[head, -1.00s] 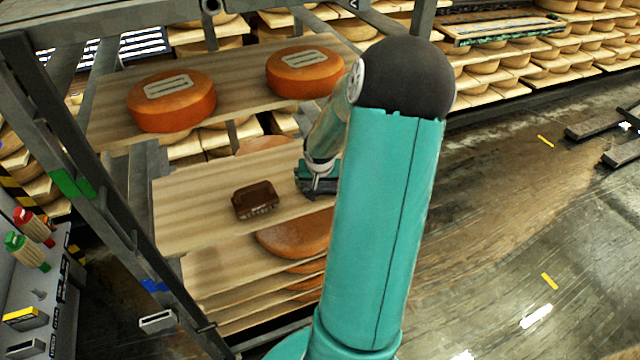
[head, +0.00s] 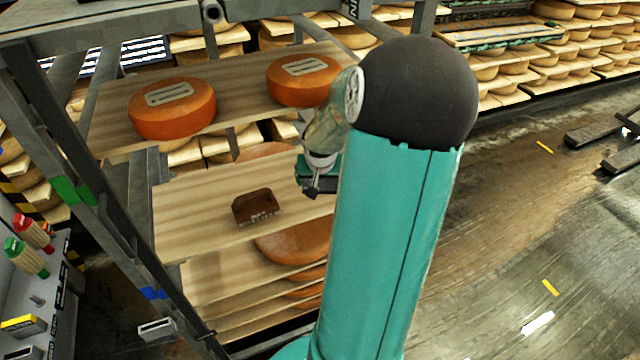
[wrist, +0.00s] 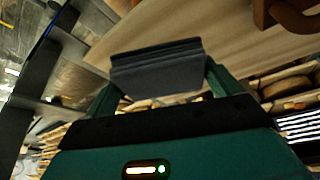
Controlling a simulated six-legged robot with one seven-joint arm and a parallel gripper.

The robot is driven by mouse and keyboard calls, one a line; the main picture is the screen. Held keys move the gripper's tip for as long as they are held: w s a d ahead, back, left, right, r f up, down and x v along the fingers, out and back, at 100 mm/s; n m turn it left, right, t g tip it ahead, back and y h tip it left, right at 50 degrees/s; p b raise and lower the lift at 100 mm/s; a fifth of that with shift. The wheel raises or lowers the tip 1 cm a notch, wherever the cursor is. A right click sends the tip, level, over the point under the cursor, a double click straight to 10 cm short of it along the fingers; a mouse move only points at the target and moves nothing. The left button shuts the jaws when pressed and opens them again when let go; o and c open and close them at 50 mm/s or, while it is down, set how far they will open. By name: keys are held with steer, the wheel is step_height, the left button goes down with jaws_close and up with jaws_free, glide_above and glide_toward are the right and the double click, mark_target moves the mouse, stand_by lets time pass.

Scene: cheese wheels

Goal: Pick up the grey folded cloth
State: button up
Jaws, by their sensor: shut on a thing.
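The grey folded cloth (wrist: 158,68) is a dark grey, layered block in the wrist view. My gripper (wrist: 160,82) is shut on it, with one green finger at each side. In the head view my gripper (head: 318,184) is above the right part of the middle wooden shelf board (head: 185,215), partly hidden behind my own arm. The cloth is hard to make out in the head view.
A dark brown brush-like block (head: 256,206) lies on the same board, left of my gripper. Orange cheese wheels (head: 172,108) sit on the board above, and another wheel (head: 295,243) is below. A dark metal rack post (head: 75,185) stands at the left.

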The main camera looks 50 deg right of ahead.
mark_target(322, 182)
steer(key=r, duration=0.1)
steer(key=s+a+r, duration=0.1)
steer(key=r, duration=0.1)
steer(key=shift+s+a, duration=0.4)
steer(key=s+a+r, duration=0.4)
steer(key=s+a, duration=0.1)
steer(key=a, duration=0.2)
steer(key=shift+s, duration=0.4)
steer(key=shift+o, duration=0.7)
